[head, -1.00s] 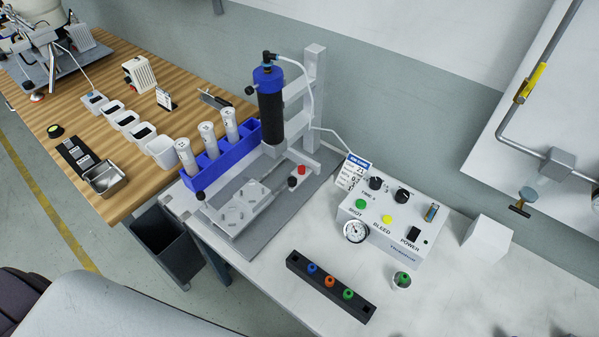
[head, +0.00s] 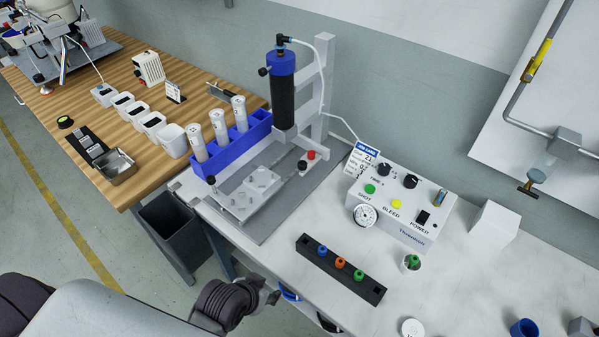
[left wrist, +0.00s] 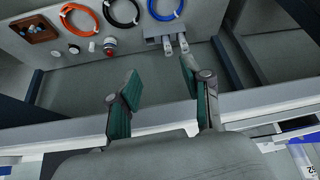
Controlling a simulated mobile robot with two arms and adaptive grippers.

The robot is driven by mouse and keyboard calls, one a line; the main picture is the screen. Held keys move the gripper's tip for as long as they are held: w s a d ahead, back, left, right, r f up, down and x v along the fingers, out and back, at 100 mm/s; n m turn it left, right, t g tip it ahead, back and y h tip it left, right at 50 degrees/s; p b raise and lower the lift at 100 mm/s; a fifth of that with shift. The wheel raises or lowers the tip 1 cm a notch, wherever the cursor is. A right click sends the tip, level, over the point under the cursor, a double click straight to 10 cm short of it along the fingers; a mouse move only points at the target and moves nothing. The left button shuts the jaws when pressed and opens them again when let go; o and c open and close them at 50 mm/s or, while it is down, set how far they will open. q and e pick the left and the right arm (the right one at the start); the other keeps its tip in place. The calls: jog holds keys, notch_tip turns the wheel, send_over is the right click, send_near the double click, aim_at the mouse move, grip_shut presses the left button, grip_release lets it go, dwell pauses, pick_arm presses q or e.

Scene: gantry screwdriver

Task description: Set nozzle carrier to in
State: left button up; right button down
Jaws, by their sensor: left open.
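The gantry fixture stands on a grey base plate on the white bench in the head view. Its pale nozzle carrier (head: 252,190) is a flat block with round seats, at the front-left end of the fixture's rails. A black knob (head: 211,180) sits at its left. A blue-topped black cartridge (head: 283,95) hangs upright on the post behind. My left gripper (head: 270,294) is low at the bench's front edge, apart from the fixture. In the left wrist view its green-padded fingers (left wrist: 160,80) are spread with nothing between them. My right gripper is not in view.
A blue rack (head: 230,145) with white tubes stands left of the fixture. A control box (head: 400,205) stands right, with a black nozzle strip (head: 340,270) in front. Coloured hose loops (left wrist: 80,18) hang on a panel in the wrist view. Bench between strip and fixture is clear.

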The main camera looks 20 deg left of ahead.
aim_at(300, 169)
pick_arm(q)
jog(key=shift+t, duration=0.9)
jog(key=r, duration=0.5)
jog(key=w+r, duration=0.1)
jog(key=r, duration=0.1)
jog(key=shift+d+r, duration=0.15)
jog(key=w+r+t, duration=0.1)
jog(key=w, duration=0.1)
jog(key=w+d+r+t, duration=0.1)
jog(key=w+t, duration=0.1)
jog(key=w+r+t, duration=0.1)
jog(key=w, duration=0.2)
jog(key=shift+d+r+t+h, duration=0.15)
jog(key=shift+r+t+h, duration=0.15)
jog(key=shift+r+h, duration=0.1)
jog(key=w+a+r+n+t+y, duration=0.1)
jog(key=w+r+n+t, duration=0.1)
jog(key=w+r+t, duration=0.35)
jog(key=w, duration=0.8)
jog(key=w+r, duration=0.1)
jog(key=w, duration=0.3)
jog(key=shift+d+r+p, duration=0.1)
jog(key=shift+d+p, duration=0.1)
jog(key=shift+p, duration=0.15)
grip_shut()
